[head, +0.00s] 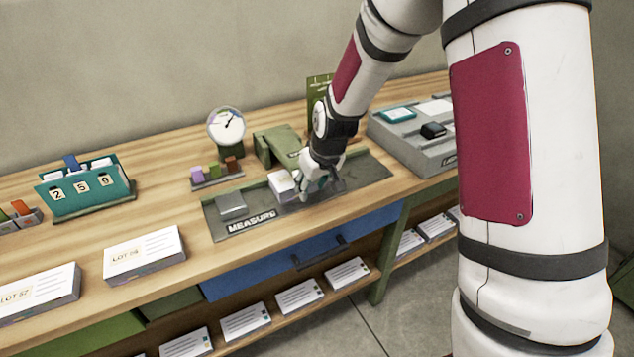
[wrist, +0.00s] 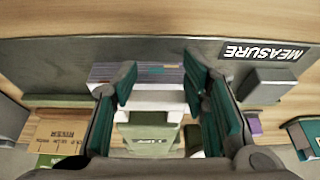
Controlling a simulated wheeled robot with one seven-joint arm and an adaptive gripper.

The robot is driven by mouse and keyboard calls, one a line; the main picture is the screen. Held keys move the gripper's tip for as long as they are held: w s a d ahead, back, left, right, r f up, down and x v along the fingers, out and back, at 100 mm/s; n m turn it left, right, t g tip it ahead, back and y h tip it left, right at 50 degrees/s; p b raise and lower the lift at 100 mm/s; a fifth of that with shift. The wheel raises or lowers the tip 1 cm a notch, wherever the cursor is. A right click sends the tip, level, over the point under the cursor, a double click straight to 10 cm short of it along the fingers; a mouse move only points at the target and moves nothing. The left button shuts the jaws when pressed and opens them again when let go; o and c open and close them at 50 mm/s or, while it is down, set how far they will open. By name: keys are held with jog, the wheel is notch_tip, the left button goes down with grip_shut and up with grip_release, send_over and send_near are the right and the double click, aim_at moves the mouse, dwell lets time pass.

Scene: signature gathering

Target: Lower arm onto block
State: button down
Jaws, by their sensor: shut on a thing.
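A white paper block (head: 281,184) sits on the dark measuring plate (head: 362,178). My gripper (head: 312,184) is low over the plate, at the block's right side in the head view. In the wrist view the same block (wrist: 157,74) lies between the teal fingertips of my gripper (wrist: 160,84), which is shut on it. The left finger covers part of the block. A green device (head: 278,140) stands just behind the plate; in the wrist view a green labelled part (wrist: 150,142) shows below the block. My wrist hides part of the device in the head view.
A grey block (head: 231,206) lies at the plate's left end, beside the MEASURE label (head: 252,222). A dial gauge (head: 226,126), small coloured blocks (head: 215,172) and a teal number holder (head: 85,188) stand left. A grey sloped tray (head: 415,145) stands right. Paper lots (head: 145,254) lie in front.

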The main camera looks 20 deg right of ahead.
jog(key=shift+d+f, duration=0.15)
jog(key=shift+d, duration=0.5)
jog(key=c, duration=1.1)
grip_release()
jog(key=shift+w+d, duration=0.15)
jog(key=shift+d, duration=0.1)
jog(key=o, duration=0.7)
jog(key=shift+a, duration=0.1)
jog(key=shift+r, duration=0.25)
jog(key=a+v, duration=0.1)
jog(key=v, duration=1)
jog(key=shift+s+d+r, duration=0.25)
jog(key=shift+d+r, duration=0.1)
jog(key=shift+d, duration=0.1)
